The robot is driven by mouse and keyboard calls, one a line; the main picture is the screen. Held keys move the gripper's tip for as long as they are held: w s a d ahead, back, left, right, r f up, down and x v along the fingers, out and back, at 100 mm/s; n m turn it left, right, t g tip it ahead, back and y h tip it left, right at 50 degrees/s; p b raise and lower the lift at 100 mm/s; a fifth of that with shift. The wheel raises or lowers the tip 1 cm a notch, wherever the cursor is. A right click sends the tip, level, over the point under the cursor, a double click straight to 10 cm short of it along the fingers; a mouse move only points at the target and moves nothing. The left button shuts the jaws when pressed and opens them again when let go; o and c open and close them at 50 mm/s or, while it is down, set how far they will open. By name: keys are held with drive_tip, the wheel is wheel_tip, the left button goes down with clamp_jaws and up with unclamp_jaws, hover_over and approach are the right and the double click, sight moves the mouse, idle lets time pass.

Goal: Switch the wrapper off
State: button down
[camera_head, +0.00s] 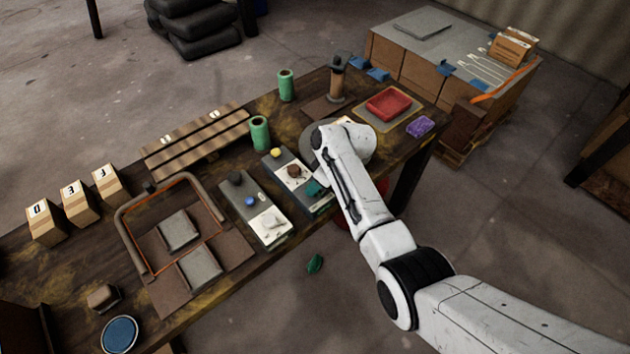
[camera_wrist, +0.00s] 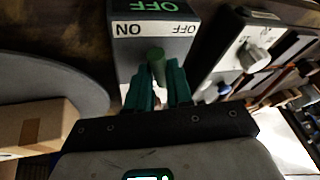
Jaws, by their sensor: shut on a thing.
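A grey switch box (camera_wrist: 187,50) is straight ahead in the wrist view. Its white label plate (camera_wrist: 157,30) appears upside down, with ON at the left and OFF at the right. Green lettering reading OFF (camera_wrist: 155,6) shows on the box beyond the plate. My gripper (camera_wrist: 158,80) has its teal fingers shut on a short green lever (camera_wrist: 156,54) that sticks up from the box. The lever's foot is hidden by the fingers. In the head view, my gripper (camera_head: 317,188) is partly hidden by my arm, at the box near the table's front edge.
A second grey box with a pale knob (camera_wrist: 252,57) stands close on the right in the wrist view. A grey disc (camera_wrist: 75,75) with a carton (camera_wrist: 35,125) is at the left. Green cylinders (camera_head: 259,133) and a red tray (camera_head: 389,103) stand on the table.

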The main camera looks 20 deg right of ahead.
drive_tip(key=m+t+h+p, duration=0.1)
drive_tip(key=m, duration=0.2)
drive_tip(key=m+t+p, duration=0.1)
drive_tip(key=m, duration=0.2)
drive_tip(key=shift+s+h+p, duration=0.15)
drive_tip(key=shift+h+p, duration=0.15)
drive_tip(key=shift+h, duration=0.1)
drive_tip(key=m+h, duration=0.1)
drive_tip(key=m, duration=0.2)
drive_tip(key=shift+m+t, duration=0.3)
drive_tip(key=shift+m, duration=0.1)
drive_tip(key=shift+m+h, duration=0.8)
drive_tip(key=shift+m, duration=0.7)
drive_tip(key=c, duration=1.3)
unclamp_jaws()
drive_tip(key=shift+s+r, duration=0.1)
drive_tip(key=v, duration=1)
drive_tip(key=shift+s+r, duration=0.2)
drive_tip(key=shift+r, duration=0.05)
